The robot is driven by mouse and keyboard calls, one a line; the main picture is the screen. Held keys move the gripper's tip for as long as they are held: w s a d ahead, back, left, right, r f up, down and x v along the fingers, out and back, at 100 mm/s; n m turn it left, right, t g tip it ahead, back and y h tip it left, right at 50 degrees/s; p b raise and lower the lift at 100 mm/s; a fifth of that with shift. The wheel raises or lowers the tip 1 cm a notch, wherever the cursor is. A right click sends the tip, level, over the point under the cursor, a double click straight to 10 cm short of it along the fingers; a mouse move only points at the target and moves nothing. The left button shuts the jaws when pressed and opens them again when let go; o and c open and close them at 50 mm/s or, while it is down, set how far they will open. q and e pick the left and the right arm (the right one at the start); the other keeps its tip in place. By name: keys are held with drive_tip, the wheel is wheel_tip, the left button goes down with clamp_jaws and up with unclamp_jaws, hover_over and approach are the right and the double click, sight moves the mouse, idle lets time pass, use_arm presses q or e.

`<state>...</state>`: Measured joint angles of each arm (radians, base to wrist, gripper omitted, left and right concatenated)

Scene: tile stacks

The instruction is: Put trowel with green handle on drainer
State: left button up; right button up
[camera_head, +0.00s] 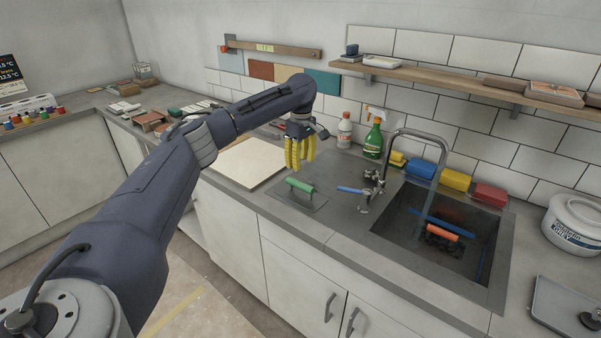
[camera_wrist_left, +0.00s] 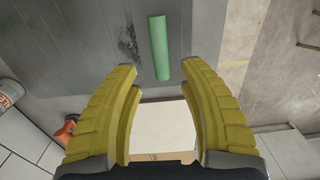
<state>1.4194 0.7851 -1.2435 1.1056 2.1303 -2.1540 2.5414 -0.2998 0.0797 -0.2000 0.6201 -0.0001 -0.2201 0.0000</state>
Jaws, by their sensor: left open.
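The trowel's green handle (camera_head: 300,186) shows in the head view above its flat grey plate (camera_head: 313,202), which lies on the grey counter left of the sink. In the left wrist view the handle (camera_wrist_left: 158,48) lies just beyond the fingertips, roughly in line with the gap between them. My left gripper (camera_head: 299,168), with yellow fingers, is open and empty above and slightly behind the handle; it also shows in the left wrist view (camera_wrist_left: 160,72). I cannot clearly pick out a separate drainer. The counter surface (camera_head: 335,218) beside the sink is bare. My right gripper is out of view.
The sink (camera_head: 400,248) holds an orange-handled tool (camera_head: 442,232). A blue-handled tool (camera_head: 352,190) lies by the tap (camera_head: 412,134). A green spray bottle (camera_head: 374,138) and a white bottle (camera_head: 344,130) stand behind. A pale board (camera_head: 243,165) lies left of the trowel.

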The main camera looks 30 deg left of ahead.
use_arm(q)
drive_tip(key=shift+r, duration=0.95)
